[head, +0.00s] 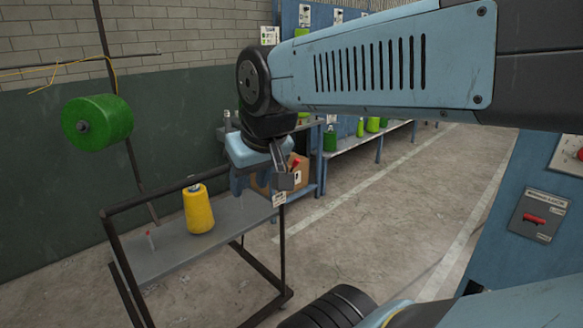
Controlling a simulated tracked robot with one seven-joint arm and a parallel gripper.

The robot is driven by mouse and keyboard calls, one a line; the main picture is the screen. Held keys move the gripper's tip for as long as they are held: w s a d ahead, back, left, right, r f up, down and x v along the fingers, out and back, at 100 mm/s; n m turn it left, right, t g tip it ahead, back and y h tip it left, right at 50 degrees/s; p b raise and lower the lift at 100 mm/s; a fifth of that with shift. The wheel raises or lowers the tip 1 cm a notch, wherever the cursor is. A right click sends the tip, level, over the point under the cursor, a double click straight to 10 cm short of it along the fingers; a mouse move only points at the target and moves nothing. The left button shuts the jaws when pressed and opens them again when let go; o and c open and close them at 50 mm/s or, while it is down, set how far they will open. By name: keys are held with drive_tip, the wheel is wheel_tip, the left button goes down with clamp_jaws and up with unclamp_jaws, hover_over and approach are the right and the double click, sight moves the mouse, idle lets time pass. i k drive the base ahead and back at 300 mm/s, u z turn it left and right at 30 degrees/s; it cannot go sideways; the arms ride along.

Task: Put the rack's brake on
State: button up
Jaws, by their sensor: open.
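The rack (205,243) stands at the lower left, a dark tube frame with a grey shelf. A yellow yarn cone (199,212) stands on the shelf, and a small red-tipped peg (150,236) rises to its left. A white tag (279,199) is on the rack's right post. I cannot make out which part is the brake. My gripper (256,185) is open and points down above the rack's far right end, near the tag. Its fingers are small and partly dark in the view; I see nothing held. A small red piece (293,163) shows just beside the gripper.
A cardboard box (303,179) sits behind my gripper on blue shelving. A green spool (97,122) hangs by the wall. A blue bench (379,140) carries green cones. A blue panel with a red lever (535,219) stands at right. The floor between is clear.

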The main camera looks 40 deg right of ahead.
sight(295, 163)
drive_tip(key=u, duration=0.75)
drive_tip(key=i, duration=0.15)
drive_tip(key=z, duration=3)
drive_tip(key=k, duration=0.95)
drive_tip(key=u, duration=0.9)
drive_tip(key=i, duration=1)
drive_tip(key=u, duration=0.15)
